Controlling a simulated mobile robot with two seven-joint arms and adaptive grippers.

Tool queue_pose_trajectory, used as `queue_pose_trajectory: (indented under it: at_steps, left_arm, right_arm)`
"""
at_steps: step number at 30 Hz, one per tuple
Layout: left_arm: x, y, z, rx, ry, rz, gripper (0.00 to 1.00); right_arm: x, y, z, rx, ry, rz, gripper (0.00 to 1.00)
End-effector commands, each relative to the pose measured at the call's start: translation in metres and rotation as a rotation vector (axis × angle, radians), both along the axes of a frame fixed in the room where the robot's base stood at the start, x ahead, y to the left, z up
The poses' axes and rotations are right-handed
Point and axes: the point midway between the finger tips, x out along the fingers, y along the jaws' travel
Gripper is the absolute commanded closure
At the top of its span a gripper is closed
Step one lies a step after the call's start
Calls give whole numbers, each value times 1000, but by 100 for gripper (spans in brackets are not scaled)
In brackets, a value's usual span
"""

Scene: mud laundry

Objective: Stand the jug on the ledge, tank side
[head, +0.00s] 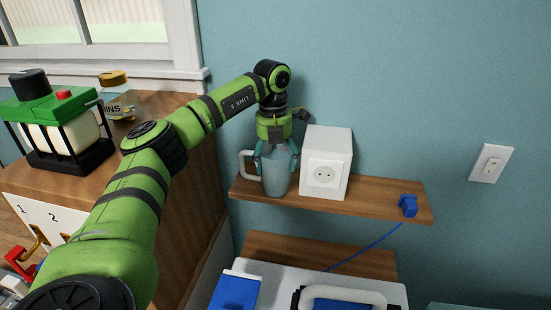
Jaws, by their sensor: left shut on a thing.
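A teal-grey jug (276,178) with a white handle on its left is upright at the left end of the wooden ledge (375,203). My left gripper (277,157) comes down over the jug from above and is shut on it. The jug's base appears to be at the ledge surface, but I cannot tell whether it bears on it. The jug stands left of a white box with a socket. My right gripper is not in view.
The white socket box (327,165) is close on the jug's right. A blue plug (408,205) with a cord lies at the ledge's right end. Bare ledge lies between them. A green-topped caged tank (58,125) stands on the wooden cabinet at left. A wall switch (491,163) is at right.

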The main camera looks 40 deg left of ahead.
Motion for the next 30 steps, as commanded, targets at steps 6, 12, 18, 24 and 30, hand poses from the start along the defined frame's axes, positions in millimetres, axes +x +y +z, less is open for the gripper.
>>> queue_pose_trajectory:
  at_steps: [6, 12, 18, 24, 30]
  left_arm:
    - [0, 0, -2, 0, 0, 0, 0]
    - [0, 0, -2, 0, 0, 0, 0]
    - [0, 0, 1, 0, -1, 0, 0]
    - [1, 1, 23, -1, -7, -1, 0]
    - [1, 2, 70, -1, -8, 0, 0]
  right_arm:
    - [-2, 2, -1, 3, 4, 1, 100]
    - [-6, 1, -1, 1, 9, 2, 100]
    - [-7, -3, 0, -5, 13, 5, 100]
    - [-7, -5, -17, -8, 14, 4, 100]
    - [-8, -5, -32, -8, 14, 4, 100]
